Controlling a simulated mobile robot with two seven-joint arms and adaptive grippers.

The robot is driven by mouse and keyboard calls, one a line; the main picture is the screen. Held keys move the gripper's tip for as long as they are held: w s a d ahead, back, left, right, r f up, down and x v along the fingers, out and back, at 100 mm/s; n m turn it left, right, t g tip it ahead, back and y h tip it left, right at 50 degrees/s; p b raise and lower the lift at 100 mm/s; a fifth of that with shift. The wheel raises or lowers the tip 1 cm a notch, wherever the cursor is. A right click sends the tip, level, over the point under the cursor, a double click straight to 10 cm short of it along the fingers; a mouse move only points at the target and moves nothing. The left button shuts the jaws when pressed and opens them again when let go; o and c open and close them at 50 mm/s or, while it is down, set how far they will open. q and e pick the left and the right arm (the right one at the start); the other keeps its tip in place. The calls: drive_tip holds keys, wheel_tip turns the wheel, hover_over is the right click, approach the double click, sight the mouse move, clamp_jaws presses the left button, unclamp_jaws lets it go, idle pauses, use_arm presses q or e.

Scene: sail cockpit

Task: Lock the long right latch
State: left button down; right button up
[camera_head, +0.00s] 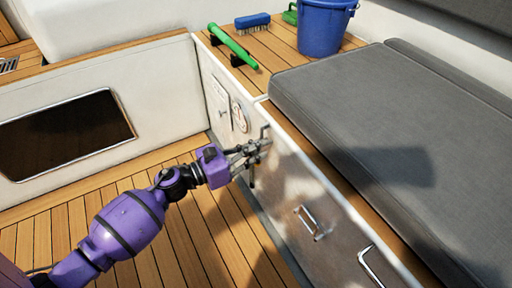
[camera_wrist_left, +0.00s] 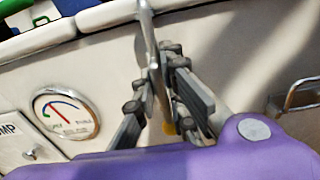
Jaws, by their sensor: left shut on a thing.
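A long metal latch (camera_head: 265,131) is on the light locker front under the grey bench cushion. In the left wrist view the latch (camera_wrist_left: 147,38) is a thin grey bar standing nearly upright, rising above the fingers. My left gripper (camera_head: 257,150) has its fingers on both sides of the bar and is shut on it. It also shows in the left wrist view (camera_wrist_left: 160,105). The fingers hide the lower part of the latch, so I cannot tell whether it is locked. My right gripper is in neither view.
A round gauge (camera_wrist_left: 66,113) and a small panel (camera_head: 220,95) are left of the latch. Metal handles (camera_head: 308,222) (camera_head: 370,265) are to the right. A blue bucket (camera_head: 324,25), blue brush (camera_head: 252,21) and green handle (camera_head: 232,45) are above. The wooden floor (camera_head: 205,235) is clear.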

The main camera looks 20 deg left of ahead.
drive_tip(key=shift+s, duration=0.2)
use_arm(q)
drive_tip(key=c, duration=1.8)
unclamp_jaws()
drive_tip(key=shift+a, duration=0.1)
drive_tip(key=shift+c, duration=0.2)
drive_tip(key=shift+s, duration=0.1)
drive_tip(key=v, duration=1.1)
drive_tip(key=shift+s+a, duration=0.3)
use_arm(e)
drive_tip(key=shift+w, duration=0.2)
